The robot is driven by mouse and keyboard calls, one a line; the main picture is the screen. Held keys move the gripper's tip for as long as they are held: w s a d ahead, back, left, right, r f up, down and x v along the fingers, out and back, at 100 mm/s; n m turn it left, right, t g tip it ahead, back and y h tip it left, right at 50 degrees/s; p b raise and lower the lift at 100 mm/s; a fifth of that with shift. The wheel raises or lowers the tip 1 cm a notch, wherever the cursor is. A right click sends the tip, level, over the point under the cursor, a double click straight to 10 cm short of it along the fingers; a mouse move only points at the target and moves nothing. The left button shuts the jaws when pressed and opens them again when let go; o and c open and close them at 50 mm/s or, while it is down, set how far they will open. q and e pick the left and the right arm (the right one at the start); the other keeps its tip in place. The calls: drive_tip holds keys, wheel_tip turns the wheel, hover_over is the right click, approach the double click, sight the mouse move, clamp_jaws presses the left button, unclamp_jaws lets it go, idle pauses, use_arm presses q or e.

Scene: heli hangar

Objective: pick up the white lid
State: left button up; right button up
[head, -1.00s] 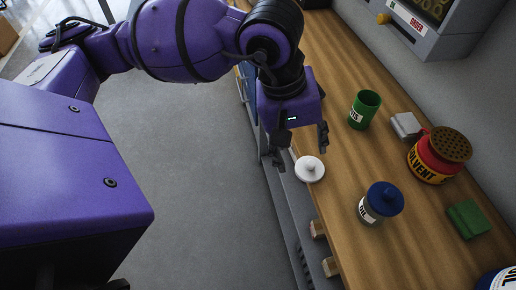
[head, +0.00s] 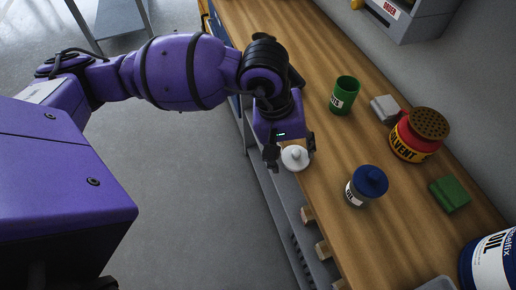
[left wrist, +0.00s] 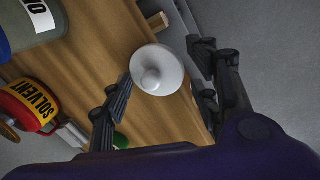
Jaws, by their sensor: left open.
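The white lid (head: 295,158) is round with a small knob and lies at the left edge of the wooden workbench. My left gripper (head: 291,152) is open just above it, with one finger on either side of the lid in the head view. In the left wrist view the lid (left wrist: 157,70) shows knob-up, ahead of and between the two open fingers (left wrist: 161,85). I cannot tell whether the fingers touch it. My right gripper is not in view.
On the wooden bench (head: 330,205) stand a blue-lidded jar (head: 368,184), a green cup (head: 344,96), a red solvent can (head: 416,138), a green block (head: 449,194), a grey block (head: 385,109) and a large oil container (head: 492,262). Wooden pegs (head: 323,250) stick out at the bench's edge.

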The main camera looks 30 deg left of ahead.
use_arm(q)
drive_tip(key=shift+w+r, duration=0.1)
drive_tip(key=c, duration=0.8)
drive_tip(key=shift+o, duration=0.2)
drive_tip(key=shift+r, duration=0.1)
